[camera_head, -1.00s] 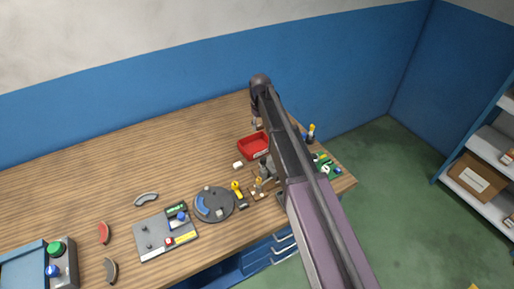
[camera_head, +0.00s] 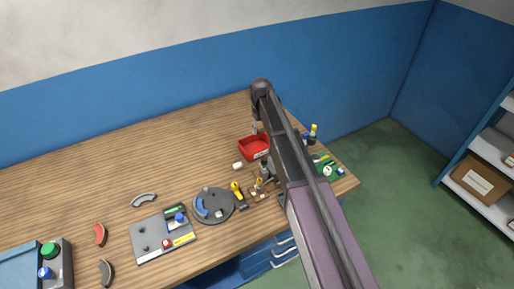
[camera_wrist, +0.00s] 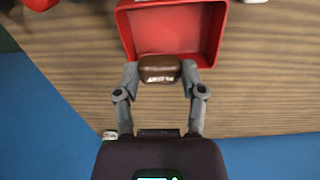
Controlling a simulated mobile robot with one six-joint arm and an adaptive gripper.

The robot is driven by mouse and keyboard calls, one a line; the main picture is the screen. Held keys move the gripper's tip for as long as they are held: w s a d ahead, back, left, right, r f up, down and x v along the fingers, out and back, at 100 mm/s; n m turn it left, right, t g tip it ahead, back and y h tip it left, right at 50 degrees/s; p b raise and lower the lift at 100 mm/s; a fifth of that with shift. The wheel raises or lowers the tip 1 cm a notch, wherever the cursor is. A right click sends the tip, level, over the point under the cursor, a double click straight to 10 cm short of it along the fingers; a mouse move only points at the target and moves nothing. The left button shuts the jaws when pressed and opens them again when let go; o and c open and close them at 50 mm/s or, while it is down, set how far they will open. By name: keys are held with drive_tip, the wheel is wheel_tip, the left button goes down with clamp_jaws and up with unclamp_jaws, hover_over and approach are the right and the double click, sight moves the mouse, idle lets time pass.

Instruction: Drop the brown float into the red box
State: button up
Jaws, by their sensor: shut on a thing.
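The brown float (camera_wrist: 160,68), a rounded block with pale lettering, is held between the fingertips of my gripper (camera_wrist: 160,76) in the wrist view. My gripper is shut on it. The red box (camera_wrist: 214,30) is open-topped and lies just beyond the float in that view. The float overlaps the box's near edge in the picture; its height above the box is hard to tell. In the head view the red box (camera_head: 248,153) stands on the table's right part, and my arm hides the float and most of my gripper.
The wooden table (camera_head: 130,165) holds a grey round plate (camera_head: 222,207), a grey panel (camera_head: 150,247) and a green board (camera_head: 336,172). A small white piece (camera_head: 238,166) lies beside the red box. The tabletop left of the box is clear. A blue wall stands behind.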

drive_tip(key=shift+f+b, duration=2.7)
drive_tip(key=shift+f, duration=0.1)
drive_tip(key=o, duration=0.9)
drive_tip(key=shift+r, duration=0.2)
